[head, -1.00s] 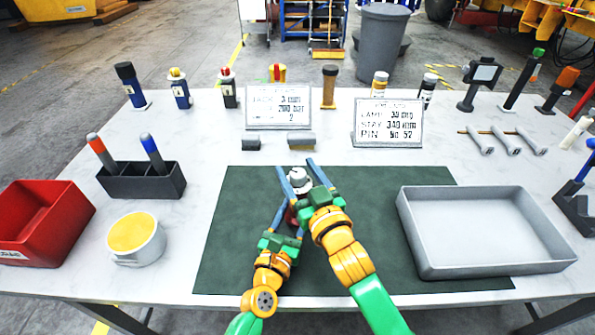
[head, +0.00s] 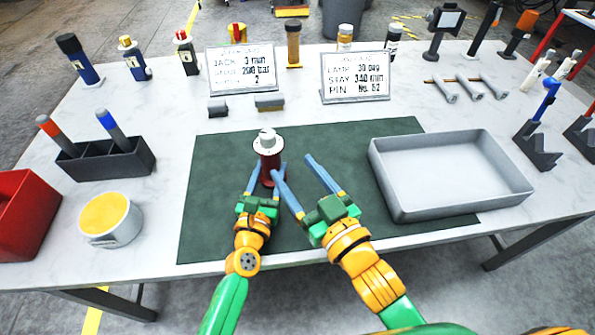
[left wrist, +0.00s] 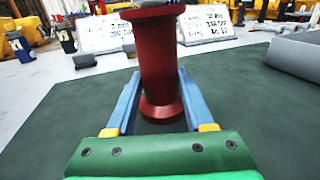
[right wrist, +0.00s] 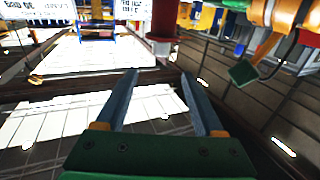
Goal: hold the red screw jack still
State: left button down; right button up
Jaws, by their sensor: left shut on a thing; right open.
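The red screw jack (head: 268,158) stands upright on the dark green mat (head: 220,165), with a white round top. In the left wrist view its red body (left wrist: 160,65) rises between the two blue fingers. My left gripper (head: 265,178) is shut on the jack low on its body; it also shows in the left wrist view (left wrist: 158,95). My right gripper (head: 290,165) is open and empty to the right of the jack, apart from it. In the right wrist view its fingers (right wrist: 160,85) have nothing between them.
A yellow-topped tub (head: 112,235), a red bin (head: 15,240) and a dark holder with two handles (head: 105,165) are at left. Two cards (head: 240,92) and several tools line the back. The mat's left part is clear.

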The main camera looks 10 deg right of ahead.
jog(key=n+g+y, duration=0.6)
jog(key=y, duration=0.2)
send_near(261, 134)
jog(key=w, duration=0.1)
jog(key=x, duration=0.7)
jog(key=f+x, duration=0.1)
jog(key=x, duration=0.3)
jog(key=shift+w+a, duration=0.1)
jog(key=shift+a, duration=0.15)
jog(key=shift+h, duration=0.3)
grip_shut()
